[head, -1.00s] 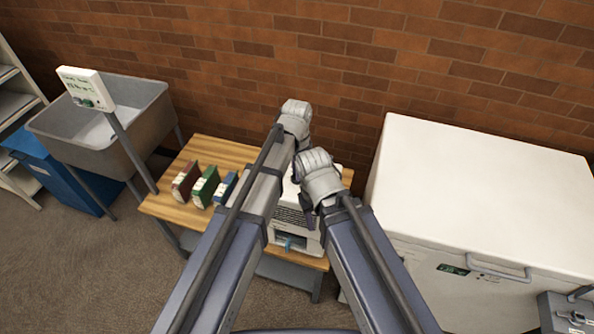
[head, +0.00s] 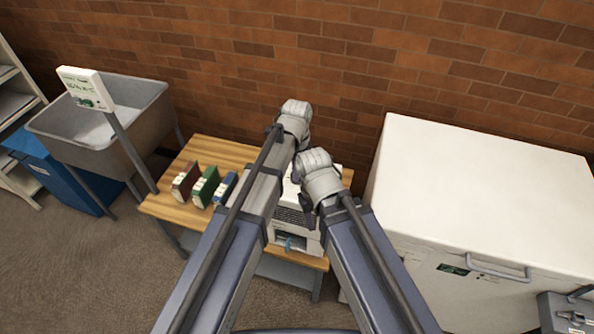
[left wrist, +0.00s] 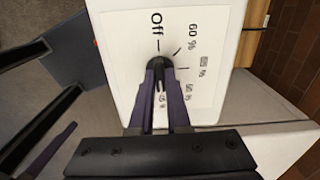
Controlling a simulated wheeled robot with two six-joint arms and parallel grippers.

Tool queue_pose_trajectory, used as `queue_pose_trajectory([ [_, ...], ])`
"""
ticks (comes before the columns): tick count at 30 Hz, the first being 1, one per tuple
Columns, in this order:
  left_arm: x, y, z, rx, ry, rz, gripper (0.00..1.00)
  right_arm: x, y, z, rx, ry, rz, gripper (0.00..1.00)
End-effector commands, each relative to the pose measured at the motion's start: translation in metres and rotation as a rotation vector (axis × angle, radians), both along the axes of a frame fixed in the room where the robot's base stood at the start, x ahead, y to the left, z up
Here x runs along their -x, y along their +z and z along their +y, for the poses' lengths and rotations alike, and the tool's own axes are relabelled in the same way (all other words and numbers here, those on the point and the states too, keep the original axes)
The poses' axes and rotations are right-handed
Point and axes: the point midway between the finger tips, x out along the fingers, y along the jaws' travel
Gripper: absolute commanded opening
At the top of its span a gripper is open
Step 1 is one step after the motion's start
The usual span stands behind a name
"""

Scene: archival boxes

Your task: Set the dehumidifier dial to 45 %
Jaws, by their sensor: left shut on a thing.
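The white dehumidifier (head: 283,224) stands on the wooden bench, largely covered by my arms in the head view. In the left wrist view its white panel (left wrist: 119,56) carries a black dial (left wrist: 160,62) with "Off" above it and percent labels curving down the right. My left gripper (left wrist: 160,78) is shut on the dial. Its fingers cover part of the dial and the lowest label, so I cannot read the setting with certainty. My right gripper (head: 306,203) is in front of the dehumidifier, partly hidden, and its opening is unclear.
Several small red, green and blue box files (head: 206,187) stand on the bench (head: 165,205) to the left. A grey sink (head: 145,120) is farther left. A large white chest freezer (head: 480,190) stands close on the right. A brick wall is behind.

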Motion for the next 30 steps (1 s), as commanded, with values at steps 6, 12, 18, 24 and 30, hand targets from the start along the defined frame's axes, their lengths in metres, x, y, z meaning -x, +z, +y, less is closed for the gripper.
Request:
queue_pose_trajectory([
  [6,0.0003,-0.0001,0.0002,0.0,-0.042,0.001,0.0,0.0,-0.0001,0.0,0.0,0.0,0.0,0.47],
  [12,0.0003,-0.0001,0.0001,0.0,-0.051,0.001,0.0,0.0,-0.0001,0.0,0.0,0.0,0.0,0.47],
  [18,0.0003,-0.0001,0.0001,0.0,-0.051,0.001,0.0,0.0,-0.0001,0.0,0.0,0.0,0.0,0.47],
  [24,0.0003,-0.0001,0.0001,0.0,-0.05,0.001,0.31,0.0,-0.0001,0.0,0.0,0.0,0.0,0.47],
  [30,0.0002,0.0,0.0001,0.0,-0.05,0.0,0.45,0.0,0.0,0.0,0.0,0.0,0.0,0.47],
])
